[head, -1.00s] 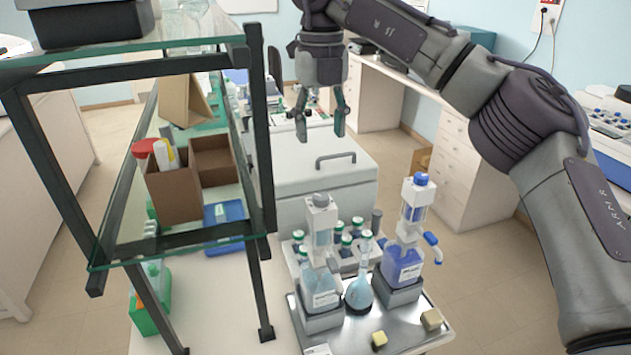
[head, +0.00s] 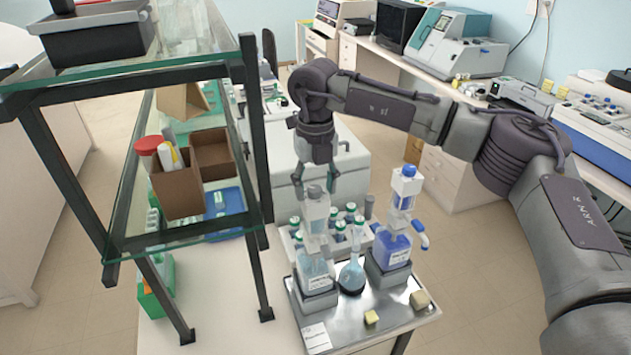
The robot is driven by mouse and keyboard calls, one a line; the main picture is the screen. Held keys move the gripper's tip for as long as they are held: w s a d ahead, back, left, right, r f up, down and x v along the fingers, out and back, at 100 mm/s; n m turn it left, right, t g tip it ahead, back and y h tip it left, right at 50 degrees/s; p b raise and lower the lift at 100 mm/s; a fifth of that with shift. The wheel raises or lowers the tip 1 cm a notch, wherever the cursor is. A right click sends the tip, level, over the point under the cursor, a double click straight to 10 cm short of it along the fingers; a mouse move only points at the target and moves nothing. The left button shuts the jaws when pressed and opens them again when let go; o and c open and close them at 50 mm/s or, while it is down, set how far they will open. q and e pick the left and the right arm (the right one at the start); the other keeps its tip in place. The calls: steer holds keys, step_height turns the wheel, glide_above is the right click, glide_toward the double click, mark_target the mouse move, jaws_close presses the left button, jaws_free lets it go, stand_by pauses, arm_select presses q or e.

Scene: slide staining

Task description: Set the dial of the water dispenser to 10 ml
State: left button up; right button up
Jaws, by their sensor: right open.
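The dispenser with pale, clear liquid (head: 315,270) stands upright on a grey block at the left of the metal tray; it looks like the water dispenser. It has a white upper body and a round grey top (head: 315,192). Its dial setting is too small to read. My right gripper (head: 318,188) points down with its fingers apart, one on each side of the grey top in the picture. The top partly covers the gripper, and I cannot tell whether they touch. My left gripper is not in view.
A second dispenser with blue liquid (head: 393,247) and a blue cap stands to the right. A round flask (head: 352,275) stands between them, with green-capped bottles (head: 350,212) behind. The metal tray (head: 385,325) also holds small yellowish blocks. A glass-shelved rack (head: 255,150) stands close on the left.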

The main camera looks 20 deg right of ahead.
steer(key=shift+w, duration=0.1)
steer(key=shift+c, duration=0.6)
jaws_close()
steer(key=shift+f+n+b, duration=0.2)
steer(key=shift+n+b, duration=0.7)
steer(key=shift+b, duration=0.2)
steer(key=shift+n+b, duration=0.6)
steer(key=shift+n, duration=0.2)
steer(key=shift+r+n+b, duration=0.1)
steer(key=shift+n+b, duration=0.6)
steer(key=shift+n, duration=0.5)
arm_select(q)
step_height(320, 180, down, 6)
steer(key=b, duration=0.1)
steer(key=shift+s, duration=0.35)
arm_select(e)
steer(key=shift+d+r+n, duration=0.1)
steer(key=shift+n, duration=1.4)
steer(key=shift+o, duration=0.6)
jaws_free()
